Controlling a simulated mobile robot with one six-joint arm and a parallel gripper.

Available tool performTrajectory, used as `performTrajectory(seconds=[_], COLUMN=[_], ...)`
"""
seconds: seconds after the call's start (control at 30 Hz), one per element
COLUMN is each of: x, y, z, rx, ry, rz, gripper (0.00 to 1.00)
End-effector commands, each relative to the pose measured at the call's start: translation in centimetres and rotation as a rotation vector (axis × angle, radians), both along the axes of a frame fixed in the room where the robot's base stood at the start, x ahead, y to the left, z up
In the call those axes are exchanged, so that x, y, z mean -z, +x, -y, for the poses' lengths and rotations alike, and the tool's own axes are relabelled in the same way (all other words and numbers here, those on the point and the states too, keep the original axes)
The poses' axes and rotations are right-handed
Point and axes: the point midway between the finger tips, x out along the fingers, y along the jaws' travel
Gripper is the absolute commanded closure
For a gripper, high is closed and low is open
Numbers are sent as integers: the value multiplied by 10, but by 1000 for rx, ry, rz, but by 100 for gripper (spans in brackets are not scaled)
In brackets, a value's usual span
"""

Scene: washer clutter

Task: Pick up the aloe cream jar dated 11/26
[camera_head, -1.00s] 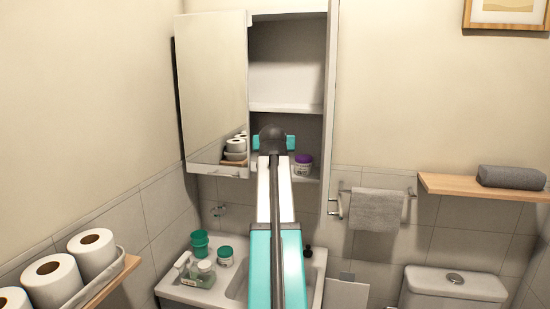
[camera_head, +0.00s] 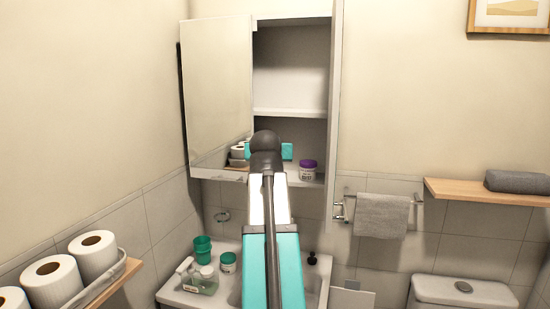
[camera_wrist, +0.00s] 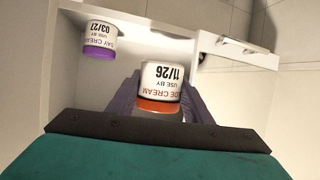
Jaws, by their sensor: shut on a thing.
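In the wrist view a white jar with an orange lid (camera_wrist: 162,84) shows upside down between the two dark fingers of my gripper (camera_wrist: 163,95). Its label reads 11/26, USE BY and the end of a name with CREAM; the rest of the name is cut off. My gripper is shut on this jar. In the head view my arm reaches into the open cabinet and hides the held jar. A purple-lidded jar (camera_wrist: 99,39), dated 03/27, stands beside it, apart from the fingers; it also shows in the head view (camera_head: 307,170).
The cabinet (camera_head: 290,112) has a shelf above my gripper and a mirrored door (camera_head: 217,95) to the left. A green cup (camera_head: 203,249), a green-lidded jar (camera_head: 228,262) and bottles (camera_head: 200,280) stand on the sink. A towel (camera_head: 382,216) hangs at right.

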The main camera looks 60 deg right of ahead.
Motion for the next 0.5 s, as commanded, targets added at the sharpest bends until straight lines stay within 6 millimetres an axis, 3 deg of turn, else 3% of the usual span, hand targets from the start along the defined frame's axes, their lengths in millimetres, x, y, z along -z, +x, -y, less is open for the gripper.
performTrajectory(seconds=[0.2,0.5], x=[2,1], y=[-14,-25], z=[-42,-78], rx=[-2,-1], ry=[-3,-2], rz=[3,1], gripper=[79,79])
